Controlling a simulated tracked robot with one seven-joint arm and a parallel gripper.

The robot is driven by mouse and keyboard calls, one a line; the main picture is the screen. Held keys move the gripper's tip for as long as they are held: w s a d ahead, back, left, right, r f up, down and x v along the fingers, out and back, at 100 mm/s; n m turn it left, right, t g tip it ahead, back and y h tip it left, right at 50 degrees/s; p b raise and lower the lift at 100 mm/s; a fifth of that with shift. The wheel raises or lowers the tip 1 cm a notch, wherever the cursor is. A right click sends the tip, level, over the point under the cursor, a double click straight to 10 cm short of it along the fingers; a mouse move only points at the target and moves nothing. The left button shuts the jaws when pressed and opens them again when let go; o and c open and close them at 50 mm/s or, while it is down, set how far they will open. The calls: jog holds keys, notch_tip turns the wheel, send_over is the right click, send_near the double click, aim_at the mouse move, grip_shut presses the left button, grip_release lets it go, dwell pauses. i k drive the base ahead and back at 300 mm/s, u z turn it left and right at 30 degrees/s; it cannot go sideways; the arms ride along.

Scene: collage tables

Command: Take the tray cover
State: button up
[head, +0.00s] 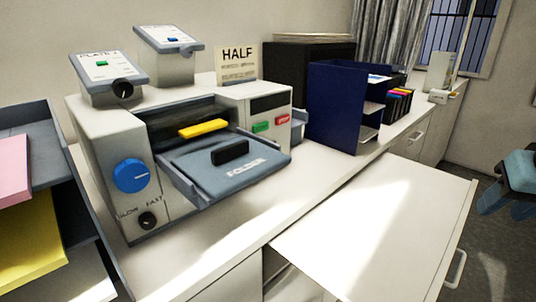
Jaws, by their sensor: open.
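My gripper is not in view.
The machine has a yellow bar (203,128), a blue knob (131,175) and green and red buttons. Stacked paper trays (45,150) stand at the left. A navy file holder (335,108) stands to the right. A white panel (375,225) extends at the front right, its top bare.

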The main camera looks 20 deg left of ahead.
aim_at(219, 169)
jog(key=z, duration=1.4)
jog(key=k, duration=0.6)
jog(key=z, duration=0.6)
jog(key=i, duration=0.1)
jog(key=u, duration=3.1)
